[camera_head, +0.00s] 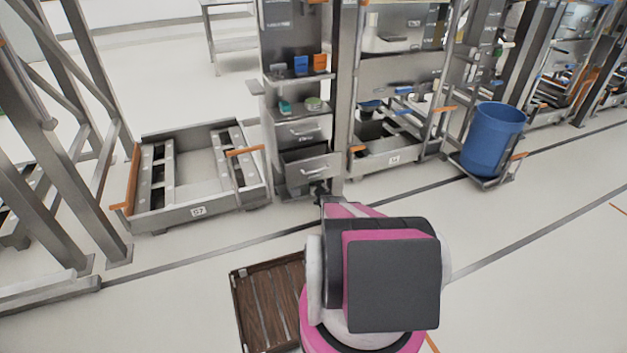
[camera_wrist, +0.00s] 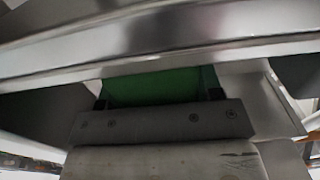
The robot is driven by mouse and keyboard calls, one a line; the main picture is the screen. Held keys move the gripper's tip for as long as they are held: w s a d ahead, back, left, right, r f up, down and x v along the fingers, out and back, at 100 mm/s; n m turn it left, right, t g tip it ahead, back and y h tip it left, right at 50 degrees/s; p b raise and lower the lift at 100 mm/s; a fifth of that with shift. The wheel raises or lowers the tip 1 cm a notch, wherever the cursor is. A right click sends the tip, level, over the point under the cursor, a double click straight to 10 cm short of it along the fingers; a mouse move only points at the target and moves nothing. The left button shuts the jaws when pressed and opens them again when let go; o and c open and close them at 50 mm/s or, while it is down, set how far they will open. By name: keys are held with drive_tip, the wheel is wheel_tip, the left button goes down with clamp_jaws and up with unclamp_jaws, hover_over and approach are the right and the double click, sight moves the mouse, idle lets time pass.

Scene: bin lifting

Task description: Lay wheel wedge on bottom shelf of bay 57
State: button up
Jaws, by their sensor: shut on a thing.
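In the wrist view a plain green block (camera_wrist: 160,86) sits between the dark fingertips of my gripper (camera_wrist: 158,95), which is shut on it. I take it for the wheel wedge, but its full shape is hidden. In the head view my gripper (camera_head: 321,190) is small and dark, low in front of the grey drawer cabinet (camera_head: 308,165); the green block cannot be made out there. A low metal cart (camera_head: 198,213) at left carries a small number plate, perhaps 07 or 57. I cannot tell for sure which bay is 57.
Metal beams (camera_wrist: 160,45) cross close above the green block in the wrist view. A brown slatted crate (camera_head: 266,300) lies on the floor left of my arm. A blue bin (camera_head: 492,140) stands at right. Grey uprights (camera_head: 45,170) stand at far left. Front floor is mostly clear.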

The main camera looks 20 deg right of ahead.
drive_tip(key=shift+f, duration=0.35)
drive_tip(key=shift+f, duration=0.55)
idle(0.3)
drive_tip(key=o, duration=1.3)
drive_tip(key=shift+s, duration=0.1)
